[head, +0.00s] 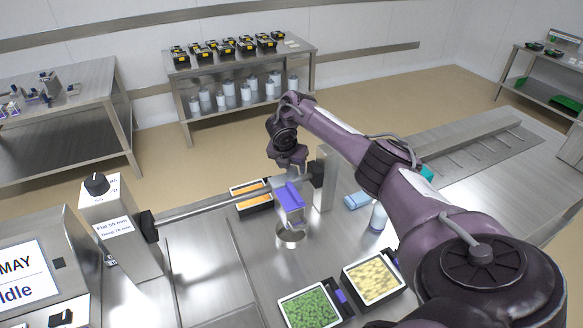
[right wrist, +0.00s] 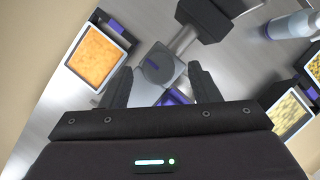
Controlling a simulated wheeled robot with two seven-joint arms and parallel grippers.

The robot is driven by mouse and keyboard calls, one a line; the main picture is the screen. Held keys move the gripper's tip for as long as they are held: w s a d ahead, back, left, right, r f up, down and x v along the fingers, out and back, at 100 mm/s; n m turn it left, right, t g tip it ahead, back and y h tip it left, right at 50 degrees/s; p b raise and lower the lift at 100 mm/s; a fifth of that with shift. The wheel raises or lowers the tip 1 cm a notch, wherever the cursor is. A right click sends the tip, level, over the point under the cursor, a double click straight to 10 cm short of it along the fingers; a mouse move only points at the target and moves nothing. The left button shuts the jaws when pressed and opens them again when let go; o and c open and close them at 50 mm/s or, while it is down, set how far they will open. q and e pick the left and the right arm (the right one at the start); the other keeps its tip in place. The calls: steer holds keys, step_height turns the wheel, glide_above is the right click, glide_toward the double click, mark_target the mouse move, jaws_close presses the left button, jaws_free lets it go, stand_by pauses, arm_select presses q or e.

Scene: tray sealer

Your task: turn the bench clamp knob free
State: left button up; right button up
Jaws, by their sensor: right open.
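A bar with black end blocks (head: 215,206) runs from the sealer to an upright metal plate. Near its right end is a silver block with a bright purple top (head: 290,194). A round silver disc (head: 290,238) shows just below it. In the right wrist view a grey round piece (right wrist: 158,66) lies past the fingers, beside a silver cylinder with a black block; I cannot tell for certain which part is the clamp knob. My right gripper (right wrist: 162,84) is open and empty, its two black fingers apart, pointing at these parts; contact is unclear. My left gripper is out of view.
An orange-filled tray (head: 237,205), a green-filled tray (head: 284,313) and a yellow-filled tray (head: 347,278) lie around the clamp area. A white bottle (head: 378,218) and a blue cloth-like item (head: 357,201) are to the right. The sealer's black dial (head: 97,184) is at left.

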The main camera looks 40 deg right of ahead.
steer(key=shift+x, duration=0.8)
steer(key=shift+w, duration=0.1)
steer(key=shift+c, duration=1.2)
steer(key=c, duration=0.8)
steer(key=shift+o, duration=0.2)
